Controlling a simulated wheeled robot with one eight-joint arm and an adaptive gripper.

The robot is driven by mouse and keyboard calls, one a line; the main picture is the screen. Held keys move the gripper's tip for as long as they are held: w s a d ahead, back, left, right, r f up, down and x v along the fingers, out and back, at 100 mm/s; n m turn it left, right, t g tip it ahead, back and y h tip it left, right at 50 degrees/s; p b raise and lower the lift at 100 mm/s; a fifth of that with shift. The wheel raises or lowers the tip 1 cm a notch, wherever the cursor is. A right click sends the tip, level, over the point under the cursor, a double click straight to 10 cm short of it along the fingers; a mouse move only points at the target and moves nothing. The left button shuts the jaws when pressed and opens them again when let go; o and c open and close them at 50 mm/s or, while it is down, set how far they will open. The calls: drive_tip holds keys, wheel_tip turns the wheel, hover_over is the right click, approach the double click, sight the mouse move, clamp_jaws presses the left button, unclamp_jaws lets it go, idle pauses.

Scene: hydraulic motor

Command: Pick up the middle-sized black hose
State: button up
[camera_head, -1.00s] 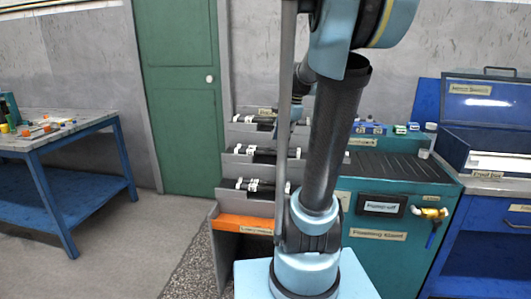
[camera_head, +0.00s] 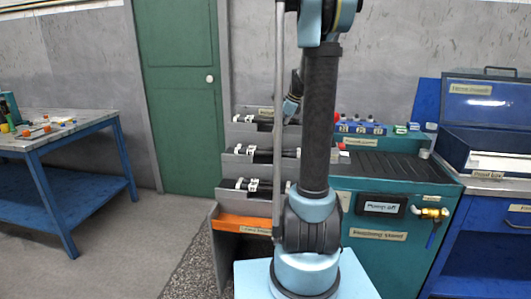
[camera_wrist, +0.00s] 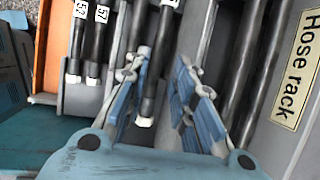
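Black hoses with white number tags lie in a three-tier grey rack in the head view: top-tier hoses (camera_head: 252,119), middle-tier hoses (camera_head: 246,151) and bottom-tier hoses (camera_head: 240,184). In the wrist view, my gripper (camera_wrist: 160,95) is open, its blue-padded fingers on either side of one black hose (camera_wrist: 154,85) with a pale end, in the middle tier. I cannot tell whether the fingers touch it. Two hoses (camera_wrist: 84,45) with tags lie in the tier to the left. In the head view my arm hides the fingers and part of the rack.
The rack's dividers (camera_wrist: 198,30) stand close to my fingers. More hoses (camera_wrist: 245,65) lie to the right, beside a "Hose rack" label (camera_wrist: 298,70). The teal stand (camera_head: 385,205) and blue bench (camera_head: 490,215) are right; a worktable (camera_head: 62,140) is left.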

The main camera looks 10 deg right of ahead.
sight(269, 149)
drive_tip(key=x, duration=1.2)
drive_tip(key=shift+w+a+f, duration=0.1)
drive_tip(key=shift+f, duration=0.05)
clamp_jaws()
